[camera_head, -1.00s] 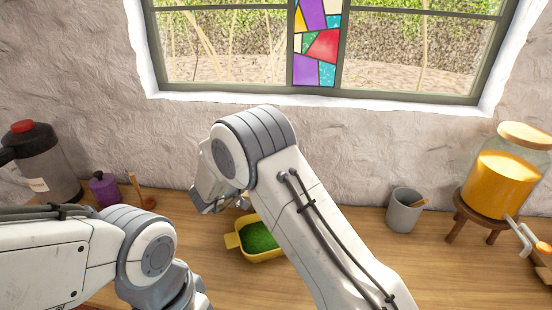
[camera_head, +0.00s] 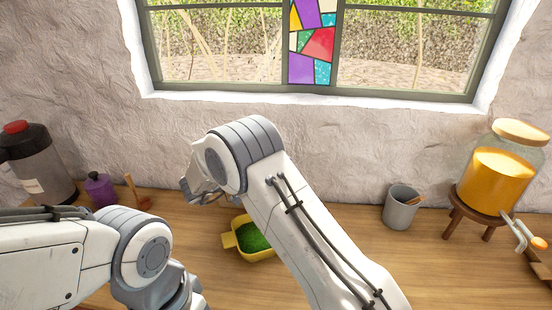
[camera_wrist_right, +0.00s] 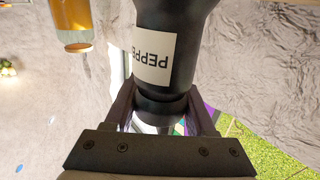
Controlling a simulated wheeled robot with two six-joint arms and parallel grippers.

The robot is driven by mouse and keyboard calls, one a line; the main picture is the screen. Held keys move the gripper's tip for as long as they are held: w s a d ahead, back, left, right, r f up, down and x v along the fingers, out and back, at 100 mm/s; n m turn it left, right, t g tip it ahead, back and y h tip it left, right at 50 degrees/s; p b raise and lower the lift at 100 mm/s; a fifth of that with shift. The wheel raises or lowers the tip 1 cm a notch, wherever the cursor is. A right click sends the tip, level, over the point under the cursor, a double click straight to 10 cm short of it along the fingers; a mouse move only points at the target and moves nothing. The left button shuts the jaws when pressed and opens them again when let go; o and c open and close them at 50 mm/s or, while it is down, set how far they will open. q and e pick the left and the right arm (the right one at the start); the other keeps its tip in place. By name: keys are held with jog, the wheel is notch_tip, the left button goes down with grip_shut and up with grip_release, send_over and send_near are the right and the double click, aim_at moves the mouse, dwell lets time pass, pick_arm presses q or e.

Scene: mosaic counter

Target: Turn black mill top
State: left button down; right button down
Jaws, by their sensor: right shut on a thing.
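The black mill (camera_wrist_right: 172,60) has a white label with the letters "PEPPE". It hangs down from the top of the right wrist view with the label upside down, as does the rest of that picture. My right gripper (camera_wrist_right: 163,104) is shut around the mill's narrow dark neck, one finger on each side. In the head view I see part of the right gripper (camera_head: 205,195) at the end of my right arm, and the mill cannot be made out there. My left forearm enters at lower left, but its gripper is out of view.
A yellow dish of green stuff (camera_head: 229,240) sits beside my right arm. At left are a grey jug (camera_head: 40,165) and a purple jar (camera_head: 99,190). At right are a grey cup (camera_head: 400,210) and an orange drink dispenser (camera_head: 495,180) on a wooden stand. The counter's right-centre is clear.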

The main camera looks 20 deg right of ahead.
dwell(0.7)
jog(key=shift+c, duration=1.1)
grip_release()
jog(key=b+v, duration=0.3)
jog(key=v, duration=0.7)
jog(key=shift+a, duration=0.2)
jog(key=shift+s, duration=0.1)
